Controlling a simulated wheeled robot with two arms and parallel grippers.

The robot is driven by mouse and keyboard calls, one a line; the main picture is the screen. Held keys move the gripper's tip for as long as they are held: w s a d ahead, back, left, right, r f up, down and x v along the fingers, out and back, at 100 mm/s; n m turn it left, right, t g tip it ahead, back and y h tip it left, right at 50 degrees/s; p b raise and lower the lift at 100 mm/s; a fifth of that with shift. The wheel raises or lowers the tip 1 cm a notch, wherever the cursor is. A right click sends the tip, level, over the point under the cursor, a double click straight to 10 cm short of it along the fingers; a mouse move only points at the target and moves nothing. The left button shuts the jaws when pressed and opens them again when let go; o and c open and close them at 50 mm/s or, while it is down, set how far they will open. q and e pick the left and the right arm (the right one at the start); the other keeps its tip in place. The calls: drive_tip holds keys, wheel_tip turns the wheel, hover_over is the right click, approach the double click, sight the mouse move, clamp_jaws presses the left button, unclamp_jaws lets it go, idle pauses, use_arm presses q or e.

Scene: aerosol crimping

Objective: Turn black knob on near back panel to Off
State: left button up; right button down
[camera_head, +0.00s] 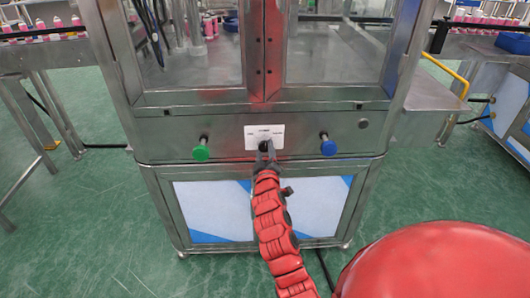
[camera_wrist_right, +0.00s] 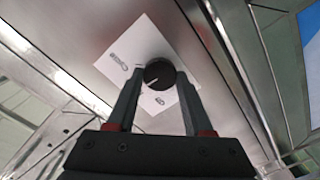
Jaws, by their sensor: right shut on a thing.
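The black knob (camera_wrist_right: 159,73) sits on a white label (camera_wrist_right: 118,68) on the steel panel, with a pale pointer line on its face. In the head view the white label (camera_head: 264,137) is at the middle of the panel, and the knob is mostly hidden behind the fingers. My right gripper (camera_wrist_right: 160,90) is shut on the knob, one finger on each side. It also shows in the head view (camera_head: 266,150), reaching up to the label. The label's printing is too small to read surely. My left gripper is in neither view.
A green button (camera_head: 201,151) is left of the label and a blue button (camera_head: 328,147) is right of it on the same panel. Glass doors with a red-tinted frame stand above. Conveyors with pink cans (camera_head: 57,22) stand at both sides. The green floor (camera_head: 90,215) is open in front.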

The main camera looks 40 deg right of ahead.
drive_tip(key=n, duration=0.3)
drive_tip(key=shift+n, duration=0.4)
drive_tip(key=n+p, duration=0.1)
drive_tip(key=n, duration=0.1)
drive_tip(key=shift+a+n, duration=0.1)
drive_tip(key=shift+n, duration=0.3)
drive_tip(key=shift+n+p, duration=0.3)
drive_tip(key=shift+n, duration=1.9)
drive_tip(key=shift+f+p, duration=0.1)
drive_tip(key=shift+p, duration=0.2)
drive_tip(key=shift+c, duration=1.5)
unclamp_jaws()
drive_tip(key=shift+s, duration=0.1)
